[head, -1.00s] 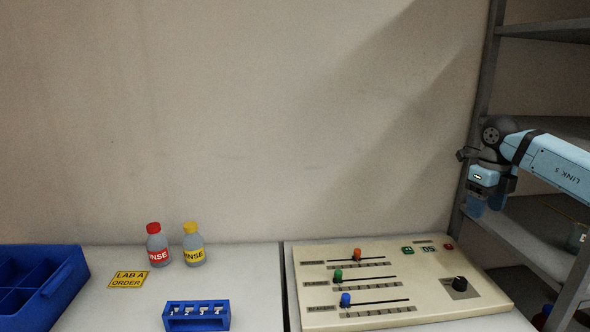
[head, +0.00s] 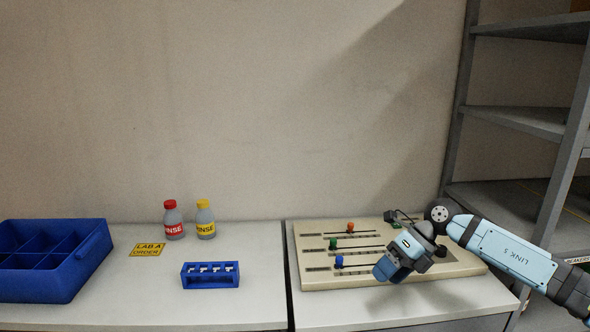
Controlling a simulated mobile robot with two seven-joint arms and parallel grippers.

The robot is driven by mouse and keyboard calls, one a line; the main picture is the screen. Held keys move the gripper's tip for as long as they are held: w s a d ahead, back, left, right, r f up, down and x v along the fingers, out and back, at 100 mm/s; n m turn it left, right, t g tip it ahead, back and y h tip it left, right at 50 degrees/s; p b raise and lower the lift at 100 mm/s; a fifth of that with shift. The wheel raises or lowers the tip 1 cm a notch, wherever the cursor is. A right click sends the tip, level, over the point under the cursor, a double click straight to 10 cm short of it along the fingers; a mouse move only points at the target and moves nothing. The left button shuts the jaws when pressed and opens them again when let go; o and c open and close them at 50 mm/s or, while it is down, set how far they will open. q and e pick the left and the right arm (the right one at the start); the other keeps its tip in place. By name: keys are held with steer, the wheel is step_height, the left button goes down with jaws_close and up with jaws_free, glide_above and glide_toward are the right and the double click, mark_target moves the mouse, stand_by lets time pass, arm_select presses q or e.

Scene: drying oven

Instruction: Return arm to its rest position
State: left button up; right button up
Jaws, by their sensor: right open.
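My right gripper (head: 385,270) is at the end of my light blue right arm (head: 510,252), which comes in from the right. It is open, holds nothing that I can see, and points down and to the left. The orange, green and blue slider knobs of the panel show to the left of the gripper. My left gripper is not in view.
On the left table stand a blue divided crate (head: 85,270), a red-capped bottle (head: 173,222), a yellow-capped bottle (head: 205,220) and a small blue rack (head: 211,281). A yellow sign (head: 148,250) lies there. Grey shelving (head: 520,122) stands at the right. The table front is clear.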

steer(key=s+a+f+m+t+y+b, duration=0.25)
steer(key=s+a+m+y, duration=0.25)
steer(key=s+a+y, duration=0.25)
steer(key=s+a+f+m+t+y+b, duration=0.1)
steer(key=s+a+f+m+t+y, duration=0.25)
steer(key=s+a+m+y, duration=0.4)
steer(key=s+d+f+m+t+h+b, duration=0.25)
steer(key=s+d+f+m+h, duration=0.5)
steer(key=f+m, duration=0.5)
steer(key=s+d+f+m+t+h+b, duration=0.2)
steer(key=s+d+f+m+t+h, duration=0.2)
steer(key=s+f+m+h, duration=0.85)
arm_select(q)
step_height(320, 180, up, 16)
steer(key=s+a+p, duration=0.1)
steer(key=p, duration=2.8)
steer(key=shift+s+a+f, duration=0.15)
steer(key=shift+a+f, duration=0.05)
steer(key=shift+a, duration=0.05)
arm_select(e)
step_height(320, 180, up, 20)
steer(key=w+d+m, duration=0.2)
steer(key=shift+d+y, duration=0.3)
steer(key=shift+w+r+g, duration=0.1)
steer(key=shift+g, duration=0.15)
